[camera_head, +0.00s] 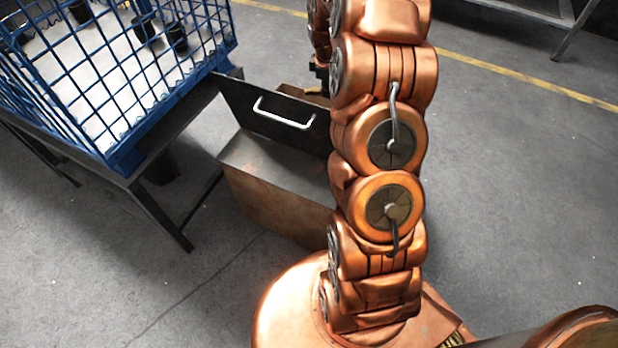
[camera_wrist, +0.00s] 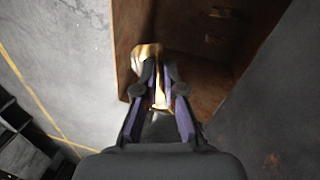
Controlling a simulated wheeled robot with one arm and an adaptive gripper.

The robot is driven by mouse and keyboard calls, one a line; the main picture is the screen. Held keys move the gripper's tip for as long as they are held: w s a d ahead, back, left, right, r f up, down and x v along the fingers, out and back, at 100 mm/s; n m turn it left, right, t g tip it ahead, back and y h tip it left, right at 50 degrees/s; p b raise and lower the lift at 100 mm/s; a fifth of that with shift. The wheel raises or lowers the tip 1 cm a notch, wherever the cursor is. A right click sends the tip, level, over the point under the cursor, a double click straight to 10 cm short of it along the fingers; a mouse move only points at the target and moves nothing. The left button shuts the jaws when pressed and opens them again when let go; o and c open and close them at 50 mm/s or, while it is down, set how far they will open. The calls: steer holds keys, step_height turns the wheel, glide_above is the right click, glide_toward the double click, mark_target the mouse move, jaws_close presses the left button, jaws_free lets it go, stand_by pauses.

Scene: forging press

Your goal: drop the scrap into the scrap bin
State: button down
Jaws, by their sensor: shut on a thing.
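In the wrist view my gripper (camera_wrist: 158,78) is shut on a bright, orange-glowing piece, the scrap (camera_wrist: 159,97), held between its two fingers. The scrap's pale upper end sticks out past the fingertips. I cannot tell how high the scrap is above the bin.
A blue wire cage (camera_head: 125,70) on a dark stand (camera_head: 150,205) is close to the bin's left and holds several dark pieces. A yellow line (camera_head: 520,75) crosses the floor behind. Small pieces (camera_wrist: 220,12) show inside the bin.

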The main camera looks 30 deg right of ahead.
steer(key=shift+f+b, duration=0.9)
steer(key=shift+f, duration=1.4)
steer(key=c, duration=1.2)
jaws_free()
steer(key=shift+r, duration=0.1)
step_height(320, 180, up, 12)
steer(key=s+a, duration=0.1)
steer(key=shift+s+a+f, duration=0.2)
steer(key=shift+s+a, duration=0.05)
steer(key=shift+a, duration=0.15)
